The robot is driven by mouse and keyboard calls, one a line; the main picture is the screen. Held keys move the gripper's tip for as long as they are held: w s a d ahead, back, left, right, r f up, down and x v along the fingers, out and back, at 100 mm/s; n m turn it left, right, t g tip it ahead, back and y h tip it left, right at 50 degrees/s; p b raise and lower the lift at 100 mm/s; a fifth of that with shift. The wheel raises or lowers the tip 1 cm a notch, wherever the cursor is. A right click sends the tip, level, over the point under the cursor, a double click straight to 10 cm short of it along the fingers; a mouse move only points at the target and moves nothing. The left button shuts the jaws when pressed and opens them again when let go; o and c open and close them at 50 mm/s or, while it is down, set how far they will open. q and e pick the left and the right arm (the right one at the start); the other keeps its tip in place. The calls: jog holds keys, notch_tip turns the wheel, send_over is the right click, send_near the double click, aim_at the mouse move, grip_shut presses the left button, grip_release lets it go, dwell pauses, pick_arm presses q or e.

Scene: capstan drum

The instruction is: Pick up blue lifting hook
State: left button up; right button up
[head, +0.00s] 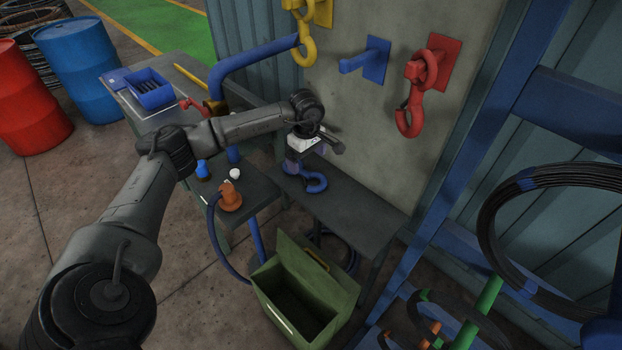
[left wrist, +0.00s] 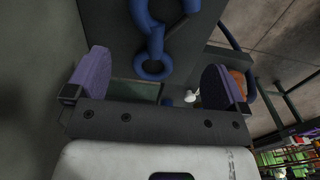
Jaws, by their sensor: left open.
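The blue lifting hook (head: 315,184) lies on a dark narrow bench (head: 360,210) below the wall panel. My left gripper (head: 306,160) is just above it in the head view and hides part of it. In the left wrist view the gripper (left wrist: 156,84) is open, with its two purple-padded fingers wide apart. The hook's eye ring (left wrist: 154,67) shows between and just beyond the fingers, with the larger blue curve (left wrist: 145,12) further up. Nothing is held between the fingers. My right gripper is not in view.
A yellow hook (head: 307,45) and a red hook (head: 410,112) hang on the wall panel, with an empty blue peg (head: 358,62) between them. An open green box (head: 345,290) stands below the bench. An orange object (head: 230,198) sits on the neighbouring table.

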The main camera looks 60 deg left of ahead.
aim_at(308, 175)
pick_arm(q)
jog(key=shift+d+f, duration=0.1)
jog(key=shift+f, duration=0.65)
jog(key=shift+d+f, duration=0.1)
jog(key=shift+f, duration=2.4)
jog(key=shift+c, duration=0.4)
jog(key=shift+r, duration=0.1)
jog(key=c, duration=1)
jog(key=shift+r, duration=0.15)
